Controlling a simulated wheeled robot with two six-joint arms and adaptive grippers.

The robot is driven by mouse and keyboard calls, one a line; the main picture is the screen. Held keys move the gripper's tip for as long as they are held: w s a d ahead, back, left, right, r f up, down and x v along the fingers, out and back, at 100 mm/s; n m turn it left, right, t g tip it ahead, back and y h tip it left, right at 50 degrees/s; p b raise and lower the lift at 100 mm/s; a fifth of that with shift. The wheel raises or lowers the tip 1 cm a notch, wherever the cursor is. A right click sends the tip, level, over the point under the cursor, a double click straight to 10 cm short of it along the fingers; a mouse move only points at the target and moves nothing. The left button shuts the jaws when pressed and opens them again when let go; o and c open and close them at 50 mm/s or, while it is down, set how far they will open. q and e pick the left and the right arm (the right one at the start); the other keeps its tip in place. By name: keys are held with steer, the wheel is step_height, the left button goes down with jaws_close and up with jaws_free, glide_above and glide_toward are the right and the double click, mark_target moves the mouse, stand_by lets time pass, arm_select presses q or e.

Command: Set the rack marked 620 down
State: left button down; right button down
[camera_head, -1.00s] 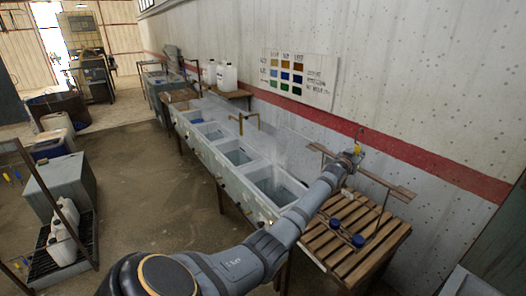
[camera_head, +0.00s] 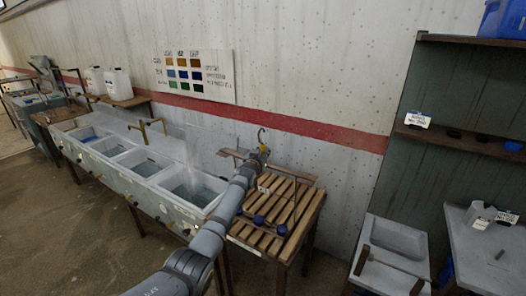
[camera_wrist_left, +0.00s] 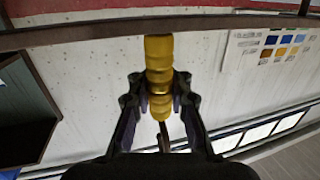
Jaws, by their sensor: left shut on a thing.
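My left gripper (camera_head: 262,156) is shut on the yellow grip (camera_wrist_left: 158,75) of a rack, which sits between both fingers in the left wrist view. In the head view the rack's long brown bar (camera_head: 299,175) extends to both sides of the gripper, over a slatted wooden bench (camera_head: 272,204). A hook shows above the gripper. A thin rod runs down from the bar towards the bench. I cannot tell whether the rack touches the bench, and no 620 mark is readable. My right gripper is not in view.
Blue round pieces (camera_head: 281,230) appear over the bench's front part. A row of grey tanks (camera_head: 150,181) stands left of the bench. A grey sink-like unit (camera_head: 393,256) and a dark shelf (camera_head: 465,143) stand right. The wall is behind, with a colour chart (camera_head: 195,75).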

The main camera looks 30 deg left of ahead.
arm_select(q)
steer(key=shift+r, duration=0.2)
steer(key=shift+f+b, duration=0.3)
steer(key=shift+f, duration=0.1)
stand_by(0.3)
steer(key=c, duration=1.1)
jaws_free()
steer(key=shift+s, duration=0.1)
steer(key=shift+c, duration=0.2)
steer(key=shift+o, duration=1.2)
steer(key=shift+f, duration=0.2)
steer(key=o, duration=0.9)
steer(key=shift+r, duration=0.1)
